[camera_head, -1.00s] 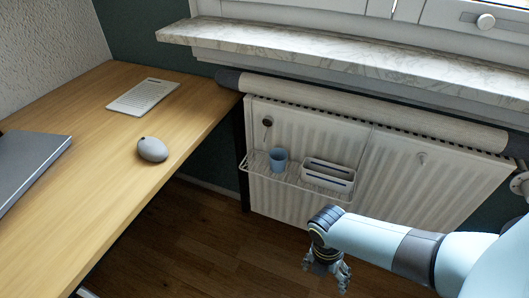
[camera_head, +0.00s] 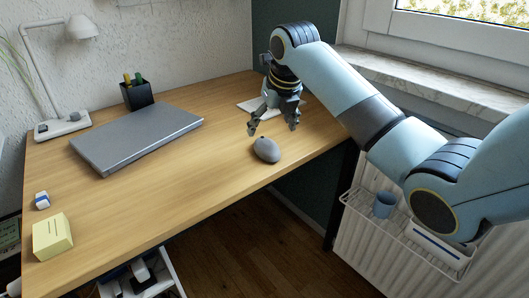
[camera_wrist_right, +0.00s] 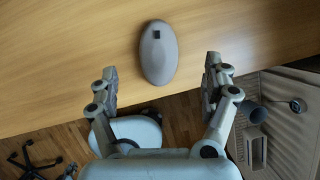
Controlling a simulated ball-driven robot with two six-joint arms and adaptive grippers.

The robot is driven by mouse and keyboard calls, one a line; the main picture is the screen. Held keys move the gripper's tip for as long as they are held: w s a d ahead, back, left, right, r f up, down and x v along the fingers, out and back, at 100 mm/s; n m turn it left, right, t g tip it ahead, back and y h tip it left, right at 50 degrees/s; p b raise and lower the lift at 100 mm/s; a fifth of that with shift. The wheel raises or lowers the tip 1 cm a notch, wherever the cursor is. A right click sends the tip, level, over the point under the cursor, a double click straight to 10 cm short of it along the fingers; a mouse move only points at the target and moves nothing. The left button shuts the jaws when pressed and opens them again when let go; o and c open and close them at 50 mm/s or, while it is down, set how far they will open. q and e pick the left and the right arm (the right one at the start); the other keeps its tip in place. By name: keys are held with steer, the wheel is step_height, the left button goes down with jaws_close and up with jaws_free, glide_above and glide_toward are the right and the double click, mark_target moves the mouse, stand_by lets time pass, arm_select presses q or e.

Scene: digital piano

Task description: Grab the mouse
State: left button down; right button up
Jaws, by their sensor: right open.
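The grey mouse (camera_head: 267,150) lies on the wooden desk near its front right edge. In the right wrist view the mouse (camera_wrist_right: 158,54) sits on the desk, just beyond and between the open fingertips. My right gripper (camera_head: 272,130) is open and empty, pointing down above the desk, just behind the mouse in the head view. Its two fingers also show in the right wrist view (camera_wrist_right: 161,82), apart from the mouse. My left gripper is not in view.
A closed grey laptop (camera_head: 138,137) lies left of the mouse. A white sheet or keyboard (camera_head: 252,106) is partly hidden behind my gripper. Bare desk surrounds the mouse.

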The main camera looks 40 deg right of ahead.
mark_target(267, 142)
steer(key=shift+x, duration=0.8)
steer(key=x, duration=0.1)
steer(key=b+x, duration=0.1)
steer(key=x, duration=0.3)
steer(key=shift+s+a+f, duration=0.15)
steer(key=shift+s, duration=0.25)
steer(key=c, duration=1.3)
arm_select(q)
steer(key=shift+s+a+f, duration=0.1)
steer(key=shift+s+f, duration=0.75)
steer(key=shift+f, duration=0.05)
arm_select(e)
steer(key=shift+o, duration=0.2)
